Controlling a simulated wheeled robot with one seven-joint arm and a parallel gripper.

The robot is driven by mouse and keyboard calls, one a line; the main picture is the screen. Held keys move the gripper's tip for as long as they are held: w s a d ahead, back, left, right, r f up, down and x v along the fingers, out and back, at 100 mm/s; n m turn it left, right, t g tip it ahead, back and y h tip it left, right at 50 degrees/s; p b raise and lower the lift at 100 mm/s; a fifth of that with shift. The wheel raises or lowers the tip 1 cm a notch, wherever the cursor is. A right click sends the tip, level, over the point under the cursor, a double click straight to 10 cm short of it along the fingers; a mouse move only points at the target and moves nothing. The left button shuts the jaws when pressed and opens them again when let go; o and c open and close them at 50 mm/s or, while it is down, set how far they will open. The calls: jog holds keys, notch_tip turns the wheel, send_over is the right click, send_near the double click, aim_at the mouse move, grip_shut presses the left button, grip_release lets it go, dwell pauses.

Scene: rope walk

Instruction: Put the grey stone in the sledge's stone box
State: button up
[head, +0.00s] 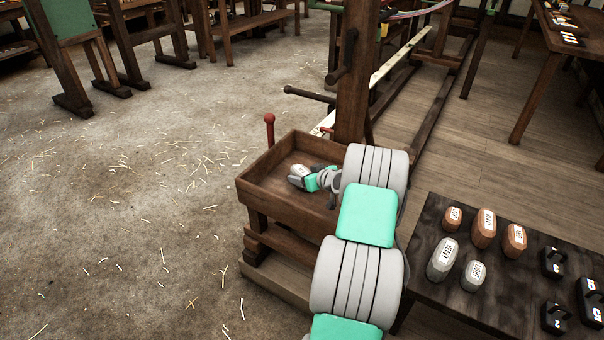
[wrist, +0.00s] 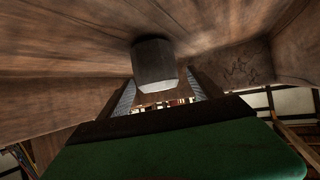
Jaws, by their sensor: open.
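The stone box (head: 262,192) is an open wooden tray on the sledge, left of the table in the head view. A grey stone (head: 301,170) with a white label lies inside it. My gripper (head: 308,177) reaches down into the box at this stone, its fingers open on either side. In the wrist view the grey stone (wrist: 154,62) shows between the two spread fingers (wrist: 158,80), against the box's wooden boards (wrist: 60,50). I see a gap beside it, and it seems to rest on the boards. My arm hides the box's right side.
A dark table (head: 425,290) at lower right holds brown stones (head: 484,229), two more grey stones (head: 442,258) and black weights (head: 554,263). A wooden post (head: 355,75) and a red-knobbed peg (head: 270,130) stand by the box. The straw-strewn floor at left is clear.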

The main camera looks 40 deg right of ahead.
jog(key=p+v, duration=0.2)
jog(key=v, duration=0.8)
jog(key=shift+s+a+r, duration=0.1)
jog(key=shift+a+r, duration=0.05)
